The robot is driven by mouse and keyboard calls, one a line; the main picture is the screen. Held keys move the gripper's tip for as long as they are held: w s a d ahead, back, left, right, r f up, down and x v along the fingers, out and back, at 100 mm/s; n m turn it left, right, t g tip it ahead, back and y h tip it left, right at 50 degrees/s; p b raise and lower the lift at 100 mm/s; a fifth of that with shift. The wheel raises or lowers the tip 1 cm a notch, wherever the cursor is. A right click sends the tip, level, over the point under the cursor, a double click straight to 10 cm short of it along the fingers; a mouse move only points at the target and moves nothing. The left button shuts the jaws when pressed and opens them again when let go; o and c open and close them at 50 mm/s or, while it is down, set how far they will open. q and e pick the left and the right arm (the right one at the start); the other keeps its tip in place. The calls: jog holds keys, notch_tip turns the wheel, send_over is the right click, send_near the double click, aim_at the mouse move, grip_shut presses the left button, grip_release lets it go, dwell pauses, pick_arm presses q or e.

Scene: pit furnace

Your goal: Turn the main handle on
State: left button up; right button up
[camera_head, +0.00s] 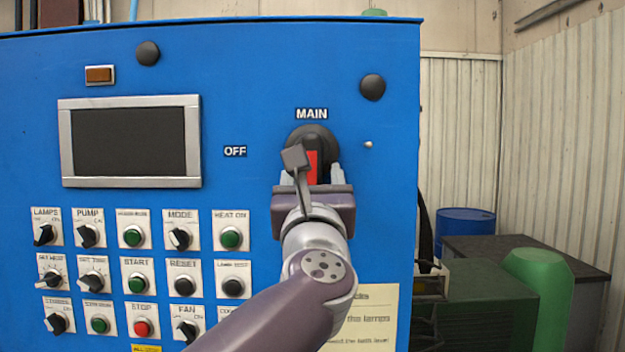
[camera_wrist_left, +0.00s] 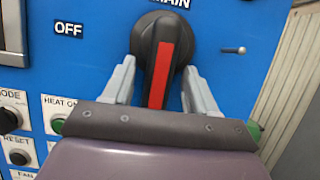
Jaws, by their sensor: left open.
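The main handle (camera_wrist_left: 161,58) is a black rotary knob with a red stripe, on the blue control panel under the MAIN label. In the wrist view it points almost straight up and down, tilted slightly. In the head view the handle (camera_head: 312,148) is partly hidden by my wrist. The OFF label (camera_head: 235,151) is to its left. My left gripper (camera_head: 312,178) is open at the handle. In the wrist view, the gripper's (camera_wrist_left: 158,85) two grey fingers stand on either side of the handle's lower part, with visible gaps. My right gripper is not in view.
Below and left of the handle are several rows of small knobs and buttons (camera_head: 133,236). A grey-framed screen (camera_head: 130,141) is at upper left. A small metal pin (camera_head: 368,144) sticks out right of the handle. Right of the panel stand a green cylinder (camera_head: 540,290) and a blue barrel (camera_head: 466,226).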

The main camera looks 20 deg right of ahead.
pick_arm(q)
jog(key=b+v, duration=0.6)
jog(key=v, duration=0.6)
jog(key=shift+s+f, duration=0.15)
jog(key=shift+s, duration=0.15)
